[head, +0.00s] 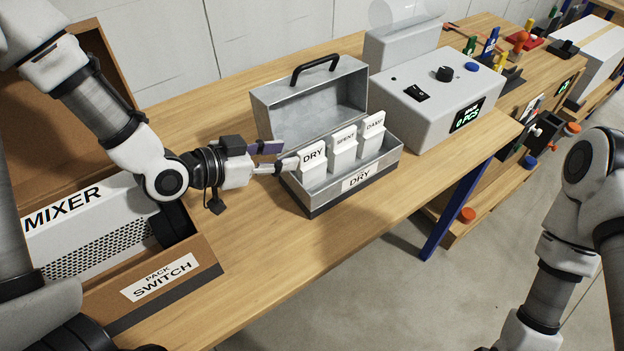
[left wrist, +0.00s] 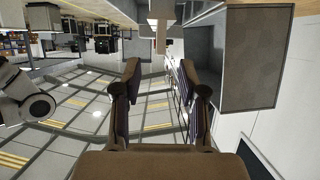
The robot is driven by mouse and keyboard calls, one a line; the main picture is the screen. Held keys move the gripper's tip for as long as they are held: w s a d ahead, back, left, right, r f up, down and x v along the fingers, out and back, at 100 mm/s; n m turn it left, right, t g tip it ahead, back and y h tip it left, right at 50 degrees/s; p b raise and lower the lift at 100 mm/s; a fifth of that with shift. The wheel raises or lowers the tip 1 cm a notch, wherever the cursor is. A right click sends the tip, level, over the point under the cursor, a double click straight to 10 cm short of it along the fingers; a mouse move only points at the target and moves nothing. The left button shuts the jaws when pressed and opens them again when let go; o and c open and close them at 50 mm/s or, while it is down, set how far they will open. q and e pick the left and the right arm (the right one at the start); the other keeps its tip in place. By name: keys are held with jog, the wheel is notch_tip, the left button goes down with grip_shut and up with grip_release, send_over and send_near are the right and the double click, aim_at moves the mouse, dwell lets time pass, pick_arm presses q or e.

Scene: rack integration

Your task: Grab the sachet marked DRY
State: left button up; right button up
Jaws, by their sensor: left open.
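The white sachet marked DRY (head: 312,160) stands upright at the left end of an open metal box (head: 352,188), whose front label also reads DRY. Two like sachets stand beside it, one marked SPENT (head: 343,147) and one marked DAMP (head: 373,134). My left gripper (head: 282,157) is open at the left side of the box, with its fingertips close to the DRY sachet. I cannot tell whether they touch it. In the left wrist view the fingers (left wrist: 159,75) are spread, with nothing clearly held. My right arm shows at the right, but its gripper is out of frame.
A grey device with a dial and display (head: 440,90) stands right of the box. A cardboard carton labelled PACK SWITCH (head: 200,275), with a mixer (head: 100,235) in it, is at the left. The box's raised lid (head: 310,100) stands behind the sachets. The wooden table's (head: 285,255) front is clear.

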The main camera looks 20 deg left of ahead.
aim_at(324, 150)
pick_arm(q)
jog(key=x, duration=0.3)
jog(key=shift+w+a+f, duration=0.15)
jog(key=shift+f, duration=0.1)
jog(key=shift+w+d, duration=0.1)
jog(key=shift+d, duration=0.2)
jog(key=p+x, duration=0.1)
jog(key=x, duration=0.3)
jog(key=shift+w+d+f, duration=0.15)
jog(key=shift+w+d, duration=0.05)
jog(key=shift+w, duration=0.1)
jog(key=shift+s, duration=0.1)
pick_arm(e)
jog(key=shift+w+r, duration=0.2)
jog(key=shift+r, duration=0.1)
pick_arm(q)
jog(key=shift+s+a, duration=0.1)
jog(key=c, duration=0.4)
grip_shut()
